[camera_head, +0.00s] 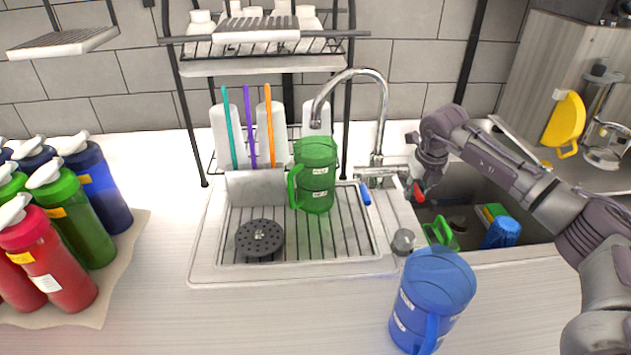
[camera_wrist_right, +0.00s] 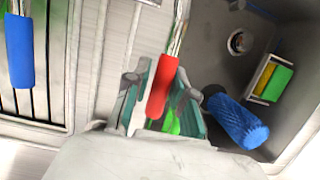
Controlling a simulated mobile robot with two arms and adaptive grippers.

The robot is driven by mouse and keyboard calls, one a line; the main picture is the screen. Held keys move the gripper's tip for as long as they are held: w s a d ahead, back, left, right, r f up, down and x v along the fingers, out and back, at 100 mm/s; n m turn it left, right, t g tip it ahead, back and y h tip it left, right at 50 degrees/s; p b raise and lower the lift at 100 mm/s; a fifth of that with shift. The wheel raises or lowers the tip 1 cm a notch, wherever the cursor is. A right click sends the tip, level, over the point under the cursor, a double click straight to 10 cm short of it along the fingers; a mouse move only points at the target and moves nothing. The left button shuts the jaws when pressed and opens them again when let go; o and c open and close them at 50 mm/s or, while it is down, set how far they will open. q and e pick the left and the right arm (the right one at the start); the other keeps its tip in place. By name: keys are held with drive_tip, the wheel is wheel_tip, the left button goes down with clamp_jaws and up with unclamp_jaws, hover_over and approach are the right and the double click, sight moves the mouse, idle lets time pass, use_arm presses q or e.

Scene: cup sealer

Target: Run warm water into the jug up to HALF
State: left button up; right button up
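The green jug (camera_head: 316,178) stands upright on the ribbed drainboard (camera_head: 345,240), below the spout of the chrome tap (camera_head: 383,110). It has pale labels, too small to read. I see no water stream and cannot tell the level inside. The tap has a blue lever (camera_head: 365,194) on the left, also in the right wrist view (camera_wrist_right: 19,50), and a red lever (camera_head: 418,192) on the right. My right gripper (camera_head: 420,180) is at the red lever. In the right wrist view its fingers (camera_wrist_right: 165,105) stand apart, with the red lever (camera_wrist_right: 162,88) between them. My left gripper is out of view.
A blue jug (camera_head: 432,290) stands on the front counter. The sink (camera_head: 480,190) holds a blue brush (camera_head: 502,232), a sponge (camera_head: 493,213) and a green item (camera_head: 440,233). Bottles (camera_head: 85,215) crowd the left. A rack (camera_head: 265,67) stands behind the drainboard.

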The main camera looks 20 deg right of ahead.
clamp_jaws()
drive_tip(key=shift+a, duration=0.1)
drive_tip(key=shift+c, duration=1.1)
unclamp_jaws()
drive_tip(key=shift+w+r+p, duration=0.25)
drive_tip(key=shift+r+p, duration=0.35)
drive_tip(key=shift+r, duration=0.2)
drive_tip(key=shift+w+r+p, duration=0.2)
drive_tip(key=shift+r+p, duration=0.35)
drive_tip(key=shift+r, duration=0.2)
drive_tip(key=shift+f, duration=0.2)
idle(4.2)
